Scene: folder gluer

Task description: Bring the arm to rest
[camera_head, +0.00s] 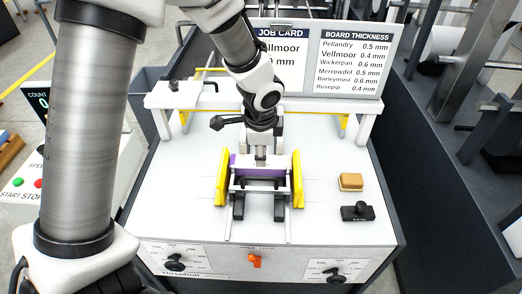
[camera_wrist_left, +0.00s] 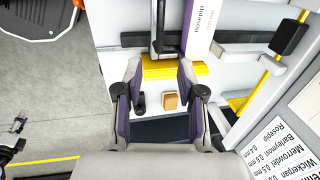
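My left arm comes in from the left, arches over the top of the head view and hangs down over the machine table. My left gripper (camera_head: 261,151) points down above the middle of the table, over the holder between the yellow guides; its fingertips are hard to make out there. In the left wrist view its two fingers (camera_wrist_left: 161,98) stand apart with nothing held between them. The tan block seen through the gap lies on the table below, beyond the gripper. My right gripper is in neither view.
A purple and white carton (camera_wrist_left: 203,28) lies between two yellow guides (camera_head: 297,178). The tan block (camera_head: 351,181) and a black knobbed weight (camera_head: 357,212) sit to the right. A board thickness sign (camera_head: 345,65) stands behind. The table's front right is clear; dark machine walls flank it.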

